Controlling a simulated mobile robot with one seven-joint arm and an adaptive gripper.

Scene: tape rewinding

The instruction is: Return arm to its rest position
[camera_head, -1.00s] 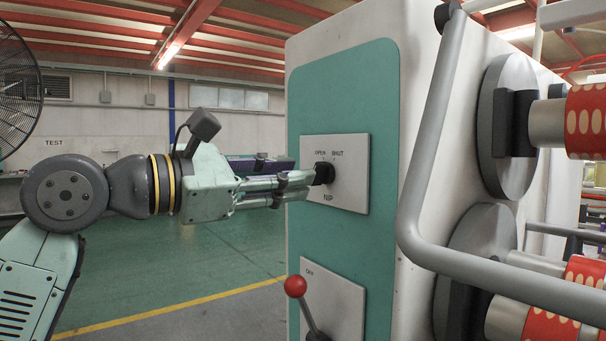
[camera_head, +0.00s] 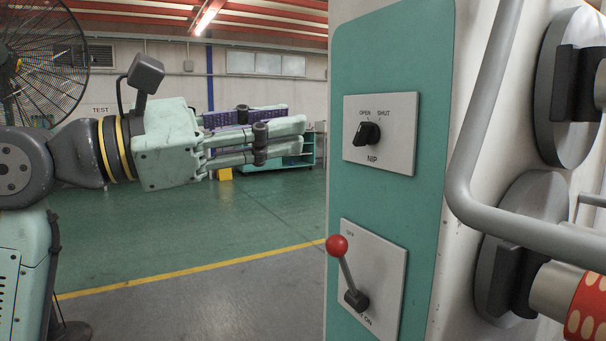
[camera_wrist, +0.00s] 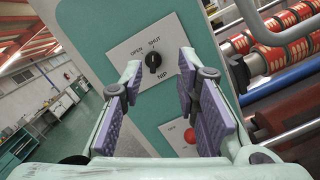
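My gripper (camera_head: 296,127) is held out level in front of the machine, to the left of its green control panel (camera_head: 392,55). In the wrist view its two fingers (camera_wrist: 160,70) with purple pads stand apart, with nothing between them. The black NIP knob (camera_head: 366,134) sits on a light plate marked OPEN and SHUT, clear of the fingers. In the wrist view the knob (camera_wrist: 153,63) shows beyond and between the fingertips. I cannot tell surely which mark it points to. My arm is bent at the left of the head view.
A red-ball lever (camera_head: 337,245) leans up and left on a lower plate. A grey tube rail (camera_head: 480,130) and red patterned rolls (camera_head: 585,310) are at the right. A black fan (camera_head: 45,65) stands at the far left. The green floor (camera_head: 270,215) behind my gripper looks open.

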